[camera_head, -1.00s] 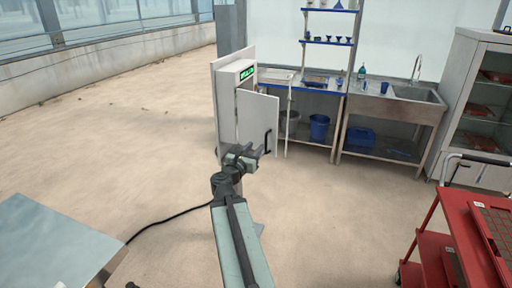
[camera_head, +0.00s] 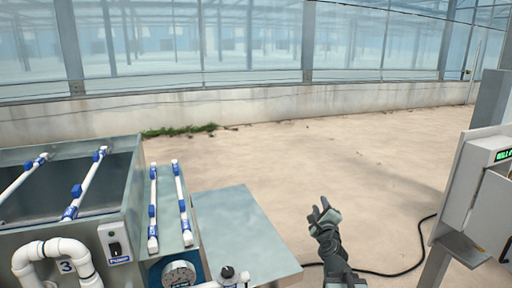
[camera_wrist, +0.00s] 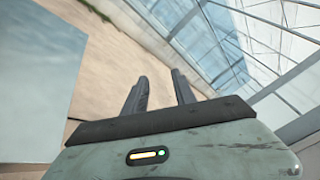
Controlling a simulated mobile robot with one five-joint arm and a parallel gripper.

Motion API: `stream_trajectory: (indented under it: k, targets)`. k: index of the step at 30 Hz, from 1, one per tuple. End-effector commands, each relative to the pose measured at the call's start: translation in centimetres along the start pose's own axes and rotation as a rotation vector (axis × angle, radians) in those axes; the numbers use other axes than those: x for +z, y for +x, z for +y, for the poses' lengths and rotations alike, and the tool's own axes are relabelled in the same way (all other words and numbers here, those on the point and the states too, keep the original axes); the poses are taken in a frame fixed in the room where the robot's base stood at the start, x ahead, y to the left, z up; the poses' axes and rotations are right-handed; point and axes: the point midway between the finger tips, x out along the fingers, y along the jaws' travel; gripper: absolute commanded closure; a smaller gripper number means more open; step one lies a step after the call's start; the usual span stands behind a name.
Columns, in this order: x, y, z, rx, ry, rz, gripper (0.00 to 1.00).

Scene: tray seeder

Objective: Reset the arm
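My gripper (camera_head: 320,204) is raised at the lower middle of the head view, on my arm, over the sandy floor. In the wrist view my gripper (camera_wrist: 160,76) shows two dark fingers standing apart, with bare floor and nothing held between them. The wrist view is tilted.
A steel bench with a flat top (camera_head: 240,232) stands left of my arm, close by. A tank (camera_head: 65,180) with white and blue pipes is further left. A grey cabinet (camera_head: 462,190) with a green display is at right, and a black cable (camera_head: 390,272) lies on the floor.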

Motion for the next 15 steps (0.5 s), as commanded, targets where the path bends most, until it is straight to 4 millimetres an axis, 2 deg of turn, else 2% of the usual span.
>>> stream_trajectory:
  k: [1, 2, 3, 5, 6, 8, 9, 10, 12, 15]
  targets:
    - [2.5, -0.2, 3.5, 0.109, -0.136, -0.059, 0.68]
    - [3.7, -0.5, 5.8, 0.182, -0.234, -0.097, 0.68]
    - [5.0, -1.3, 9.0, 0.284, -0.373, -0.150, 0.68]
    - [6.1, -3.1, 13.8, 0.449, -0.600, -0.236, 0.68]
    - [6.0, -4.7, 16.9, 0.567, -0.762, -0.296, 0.68]
    - [4.5, -7.8, 20.9, 0.759, -1.012, -0.392, 0.68]
    - [2.8, -10.2, 22.8, 0.893, -1.167, -0.456, 0.68]
    - [1.1, -11.9, 23.6, 0.991, -1.269, -0.500, 0.68]
    - [-2.5, -15.8, 24.4, 1.206, -1.459, -0.605, 0.68]
    - [-5.9, -20.6, 24.1, 1.454, -1.617, -0.764, 0.68]
